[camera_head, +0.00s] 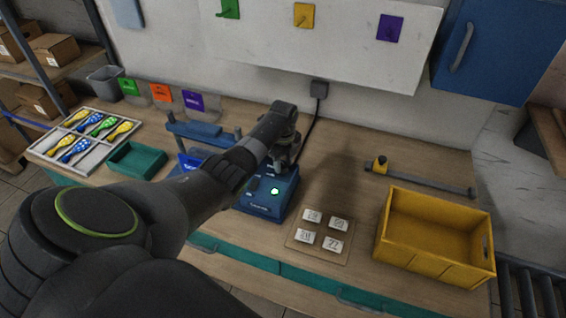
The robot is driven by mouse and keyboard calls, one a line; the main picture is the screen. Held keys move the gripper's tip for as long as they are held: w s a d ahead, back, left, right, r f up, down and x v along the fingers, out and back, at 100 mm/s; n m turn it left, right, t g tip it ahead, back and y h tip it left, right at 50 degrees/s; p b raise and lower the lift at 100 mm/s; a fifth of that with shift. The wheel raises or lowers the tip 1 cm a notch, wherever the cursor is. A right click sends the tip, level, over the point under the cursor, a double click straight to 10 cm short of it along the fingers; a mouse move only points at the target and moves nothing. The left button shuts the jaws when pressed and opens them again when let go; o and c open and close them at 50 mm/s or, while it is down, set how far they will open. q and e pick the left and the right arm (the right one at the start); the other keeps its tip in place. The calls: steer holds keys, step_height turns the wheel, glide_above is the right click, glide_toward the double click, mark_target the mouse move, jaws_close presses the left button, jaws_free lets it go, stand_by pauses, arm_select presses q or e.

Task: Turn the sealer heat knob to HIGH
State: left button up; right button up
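The sealer (268,208) is a small blue box on the workbench, near the middle of the head view, with a lit greenish-white spot on its front. My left arm reaches in from the lower left and crosses in front of part of it. My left gripper (283,163) points down over the sealer's upper back part. Its fingers are small and dark there, and I cannot tell whether they touch anything or how far apart they are. The heat knob cannot be made out clearly, nor its setting. My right gripper is not in view.
A yellow crate (431,265) stands on the right, with a measuring slide (420,179) behind it. A board with white number cards (322,248) lies right of the sealer. A dark cable runs to the wall socket (319,88).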

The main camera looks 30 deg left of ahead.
mark_target(284, 165)
arm_select(q)
steer(key=o, duration=0.3)
steer(key=shift+r, duration=0.55)
step_height(284, 165, up, 16)
steer(key=shift+r, duration=0.2)
stand_by(0.4)
